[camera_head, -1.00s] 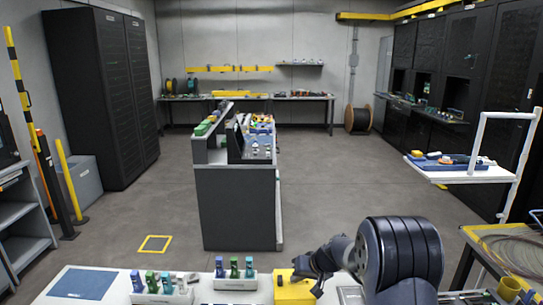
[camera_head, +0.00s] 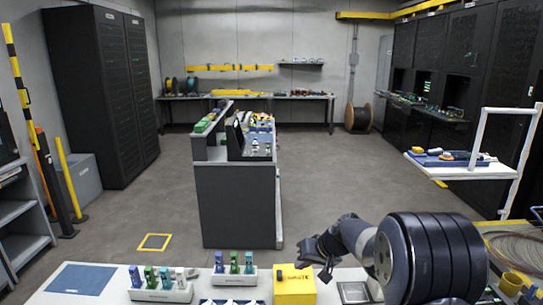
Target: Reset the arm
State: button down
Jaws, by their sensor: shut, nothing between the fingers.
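My arm reaches in from the lower right, its dark ringed joint large in front. My gripper (camera_head: 318,257) is dark and shut with nothing held. It hangs just above and to the right of the yellow box (camera_head: 295,290) on the front bench, seemingly clear of it. The fingertips are small and partly hidden by the gripper body.
A left white rack (camera_head: 160,295) holds several coloured tools; another white rack (camera_head: 234,281) holds blue and green ones. A blue mat (camera_head: 80,279) lies left. A grey square tray (camera_head: 354,292) is beside the yellow box. Cable coils (camera_head: 515,250) lie right. Floor beyond is open around a central bench (camera_head: 238,205).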

aim_at(290, 282)
jog(key=p+x, duration=0.1)
jog(key=x, duration=0.5)
jog(key=shift+w+a+f, duration=0.15)
jog(key=shift+f, duration=0.05)
dwell(0.4)
